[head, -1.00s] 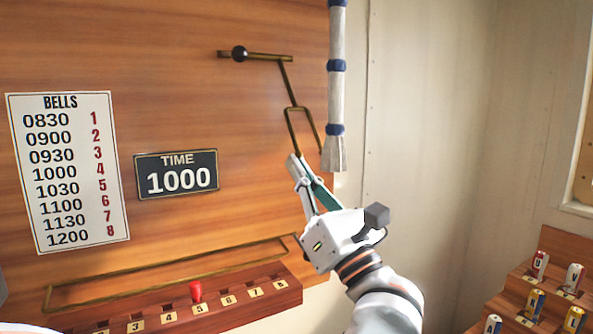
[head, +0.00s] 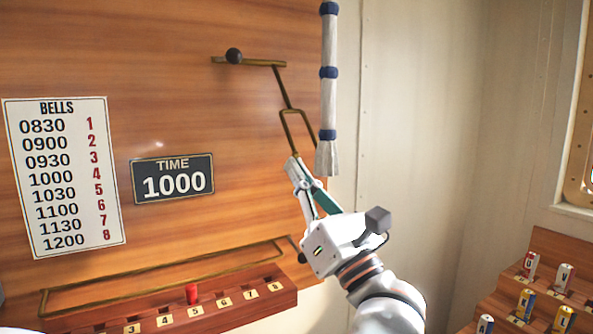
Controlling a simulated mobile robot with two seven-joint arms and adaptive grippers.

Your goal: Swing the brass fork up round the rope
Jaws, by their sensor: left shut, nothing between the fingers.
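The rope (head: 328,100), pale with blue bands and a frayed lower end, hangs straight down just right of the fork. The right prong comes close to the rope; the rope is not between the prongs.
A bells chart (head: 65,178) and a time sign (head: 172,178) reading 1000 are on the panel. Below is a numbered peg rail (head: 214,306) with a red peg (head: 192,294). A rack of small labelled cylinders (head: 540,290) stands at lower right.

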